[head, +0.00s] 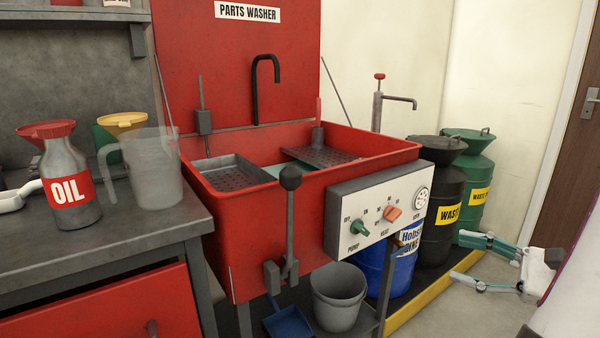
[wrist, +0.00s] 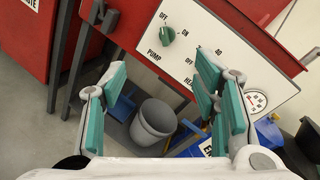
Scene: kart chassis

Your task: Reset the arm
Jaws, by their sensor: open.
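My gripper (head: 484,263) is at the right side of the head view, with its two fingers spread apart and nothing between them. It is in front of the waste drums and right of the parts washer (head: 250,235). In the wrist view my gripper (wrist: 160,95) shows teal finger pads, wide open. Between and beyond the fingers are the grey bucket (wrist: 155,120) and the white control panel (wrist: 200,40) with its green pump knob (wrist: 166,37). The gripper touches nothing that I can see.
A workbench (head: 110,255) with an oil can (head: 70,185) and a clear jug (head: 152,170) stands at left. A black lever (head: 290,220) sticks up before the washer. Blue (head: 385,270), black (head: 440,205) and green (head: 478,170) drums stand at right on a yellow-edged platform (head: 425,295).

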